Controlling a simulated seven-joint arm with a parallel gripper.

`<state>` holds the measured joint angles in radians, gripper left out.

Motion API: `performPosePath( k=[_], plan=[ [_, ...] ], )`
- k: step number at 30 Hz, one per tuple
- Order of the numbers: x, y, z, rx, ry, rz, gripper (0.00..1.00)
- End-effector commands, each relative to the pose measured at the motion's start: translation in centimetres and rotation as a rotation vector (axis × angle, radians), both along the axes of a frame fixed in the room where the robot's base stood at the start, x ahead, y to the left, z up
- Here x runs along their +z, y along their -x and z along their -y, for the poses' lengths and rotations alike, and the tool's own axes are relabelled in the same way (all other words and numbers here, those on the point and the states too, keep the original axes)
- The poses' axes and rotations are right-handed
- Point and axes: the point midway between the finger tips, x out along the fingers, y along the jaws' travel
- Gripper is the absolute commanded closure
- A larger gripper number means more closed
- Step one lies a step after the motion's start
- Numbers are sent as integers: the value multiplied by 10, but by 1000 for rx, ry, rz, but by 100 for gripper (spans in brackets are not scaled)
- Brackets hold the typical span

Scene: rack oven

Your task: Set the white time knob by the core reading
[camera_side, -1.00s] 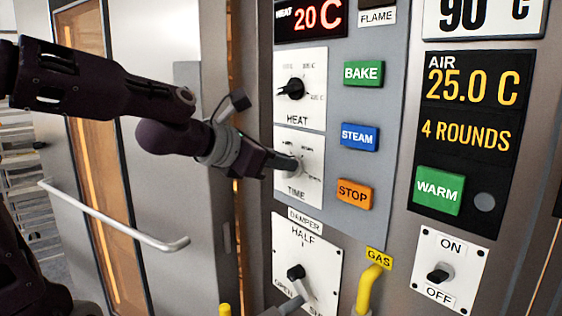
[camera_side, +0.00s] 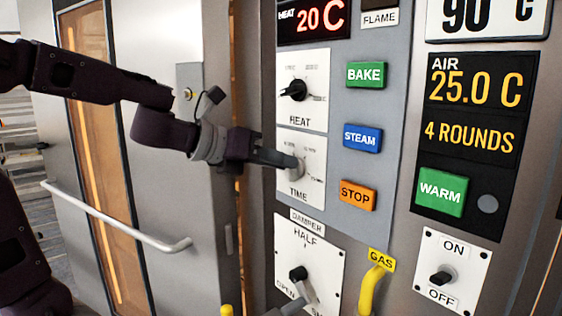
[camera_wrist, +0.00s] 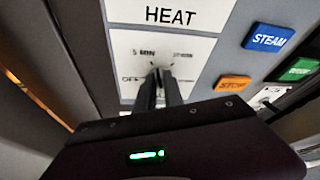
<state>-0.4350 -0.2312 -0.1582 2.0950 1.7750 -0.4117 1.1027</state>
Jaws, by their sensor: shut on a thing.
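The white TIME plate (camera_side: 307,186) is on the grey panel below the HEAT dial, and shows in the wrist view (camera_wrist: 128,48). Its knob (camera_side: 298,168) is mostly covered by my fingers. My gripper (camera_side: 290,161) reaches in from the left and is shut on the time knob. In the wrist view, its two dark fingers (camera_wrist: 160,86) meet the plate's middle, close together. "5 MIN" and "OFF" marks show around them; the knob's pointer direction cannot be told. A white display (camera_side: 480,14) at the top right reads 90 C; its label is cut off.
The HEAT knob (camera_side: 295,90) is just above. BAKE (camera_side: 365,74), STEAM (camera_side: 362,138) and STOP (camera_side: 357,195) buttons stand to the right. The damper lever (camera_side: 299,275) is below. A door handle (camera_side: 120,218) juts out at left. The AIR display (camera_side: 475,90) reads 25.0 C, 4 ROUNDS.

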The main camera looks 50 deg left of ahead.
Motion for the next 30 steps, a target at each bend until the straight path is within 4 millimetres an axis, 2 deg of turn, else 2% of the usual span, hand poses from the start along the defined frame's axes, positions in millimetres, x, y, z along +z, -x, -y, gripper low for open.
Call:
performPosePath(
  k=[12,30],
  plan=[
    [-4,0,-3,-3,222,-6,100],
    [-6,0,-3,-5,270,-9,100]
  ],
)
